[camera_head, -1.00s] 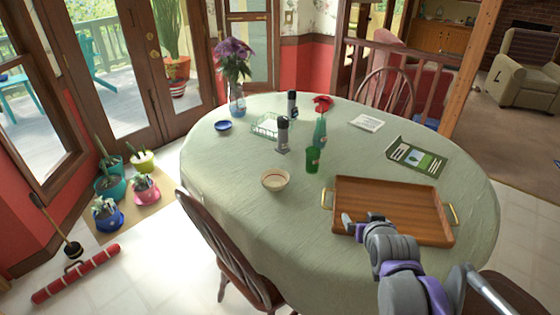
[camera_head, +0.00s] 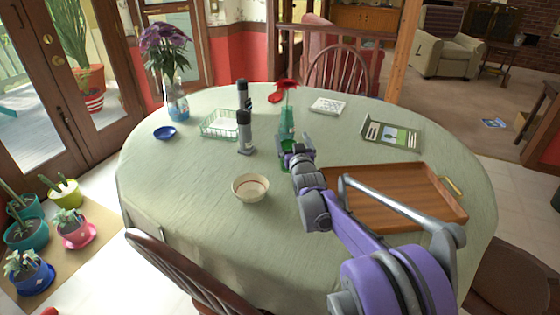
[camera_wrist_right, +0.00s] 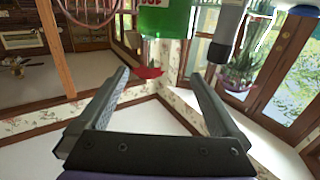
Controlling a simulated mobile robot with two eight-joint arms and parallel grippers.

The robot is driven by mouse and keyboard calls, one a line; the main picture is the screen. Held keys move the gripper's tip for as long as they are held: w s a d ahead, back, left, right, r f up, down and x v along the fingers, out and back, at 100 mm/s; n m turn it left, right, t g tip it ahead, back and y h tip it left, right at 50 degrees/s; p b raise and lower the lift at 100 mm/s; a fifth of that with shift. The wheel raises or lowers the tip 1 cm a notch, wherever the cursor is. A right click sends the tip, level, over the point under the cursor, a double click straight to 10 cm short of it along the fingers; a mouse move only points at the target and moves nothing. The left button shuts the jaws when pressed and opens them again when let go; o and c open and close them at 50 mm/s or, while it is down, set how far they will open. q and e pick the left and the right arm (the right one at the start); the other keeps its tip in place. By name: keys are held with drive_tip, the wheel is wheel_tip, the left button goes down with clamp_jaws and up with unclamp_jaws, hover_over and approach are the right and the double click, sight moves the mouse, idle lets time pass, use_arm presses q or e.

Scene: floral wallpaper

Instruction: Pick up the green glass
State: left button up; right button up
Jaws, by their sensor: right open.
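The green glass (camera_head: 285,146) stands on the table in front of the green vase, partly hidden by my right gripper in the head view. My right gripper (camera_head: 297,151) is just at the glass on its near side. In the right wrist view, my right gripper (camera_wrist_right: 160,75) is open, with nothing between its fingers. The green glass (camera_wrist_right: 165,22) shows there just beyond the fingertips, at the top edge and cut off by it. My left gripper is not in view.
The green vase (camera_head: 287,122) with a red flower is close behind the glass. The wooden tray (camera_head: 400,196) lies under and right of my arm. The left of the tablecloth (camera_head: 165,180) is clear.

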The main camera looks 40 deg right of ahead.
drive_tip(key=b, duration=0.2)
approach(287, 141)
drive_tip(key=x, duration=0.3)
drive_tip(key=shift+f, duration=0.15)
drive_tip(key=shift+w+d+r, duration=0.25)
drive_tip(key=shift+w+d, duration=0.05)
drive_tip(key=shift+w, duration=0.15)
drive_tip(key=shift+x, duration=3.1)
drive_tip(key=shift+c, duration=0.3)
clamp_jaws()
